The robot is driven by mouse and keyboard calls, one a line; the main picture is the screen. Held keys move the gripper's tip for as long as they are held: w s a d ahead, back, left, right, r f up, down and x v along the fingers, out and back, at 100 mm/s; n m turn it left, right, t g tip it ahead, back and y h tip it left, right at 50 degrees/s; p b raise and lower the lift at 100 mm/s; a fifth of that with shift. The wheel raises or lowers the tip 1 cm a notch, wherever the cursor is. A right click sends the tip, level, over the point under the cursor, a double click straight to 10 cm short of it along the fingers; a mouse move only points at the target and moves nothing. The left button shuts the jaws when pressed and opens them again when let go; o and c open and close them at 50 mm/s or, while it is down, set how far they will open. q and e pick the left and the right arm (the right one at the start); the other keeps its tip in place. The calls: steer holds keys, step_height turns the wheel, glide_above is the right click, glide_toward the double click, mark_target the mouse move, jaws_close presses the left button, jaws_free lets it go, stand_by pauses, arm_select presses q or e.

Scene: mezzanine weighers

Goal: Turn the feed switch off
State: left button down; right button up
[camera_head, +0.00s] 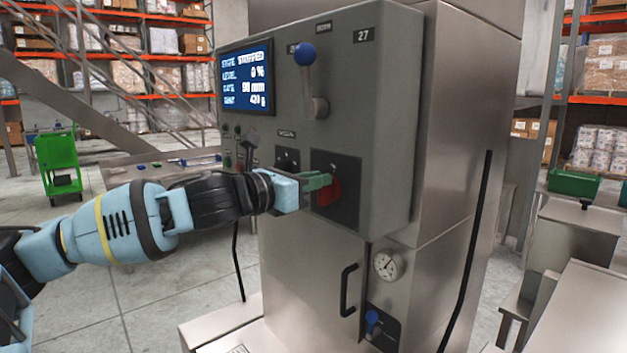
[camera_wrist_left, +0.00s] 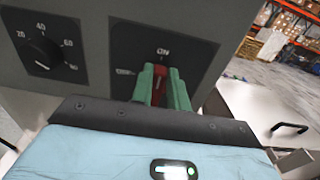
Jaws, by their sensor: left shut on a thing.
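The feed switch is a red rotary knob (camera_head: 329,194) on a dark square plate (camera_head: 347,170) at the lower right of the grey machine panel. My left gripper (camera_head: 320,181) reaches it from the left, and its green fingers are shut on the knob. In the left wrist view the red knob (camera_wrist_left: 159,88) shows between the two fingers (camera_wrist_left: 162,80). The knob's handle points up toward the ON label (camera_wrist_left: 163,51); a second label (camera_wrist_left: 125,72) sits to its left, too blurred to read surely. The fingers hide part of the knob. My right gripper is not in view.
A dial (camera_wrist_left: 40,50) with numbers sits left of the switch plate. A lever with a blue ball (camera_head: 304,54) sticks out above, beside a lit screen (camera_head: 246,77). Below are a black door handle (camera_head: 348,290), a gauge (camera_head: 388,264) and a blue valve (camera_head: 372,318).

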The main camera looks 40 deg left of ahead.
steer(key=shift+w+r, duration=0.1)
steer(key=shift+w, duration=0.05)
arm_select(q)
steer(key=shift+w+a+f+n+b, duration=0.15)
steer(key=shift+a+f+n, duration=0.3)
steer(key=shift+n, duration=2.5)
steer(key=shift+s+a+f+n+b, duration=0.1)
steer(key=shift+a+f+n+b, duration=0.3)
steer(key=shift+n, duration=2.6)
steer(key=shift+w+a+f+n+b, duration=0.1)
steer(key=shift+a+f+n, duration=0.35)
steer(key=shift+n, duration=2.5)
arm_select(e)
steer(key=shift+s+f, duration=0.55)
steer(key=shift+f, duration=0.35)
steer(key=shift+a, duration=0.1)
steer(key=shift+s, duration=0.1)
arm_select(q)
steer(key=c, duration=1.4)
jaws_free()
steer(key=shift+o, duration=0.2)
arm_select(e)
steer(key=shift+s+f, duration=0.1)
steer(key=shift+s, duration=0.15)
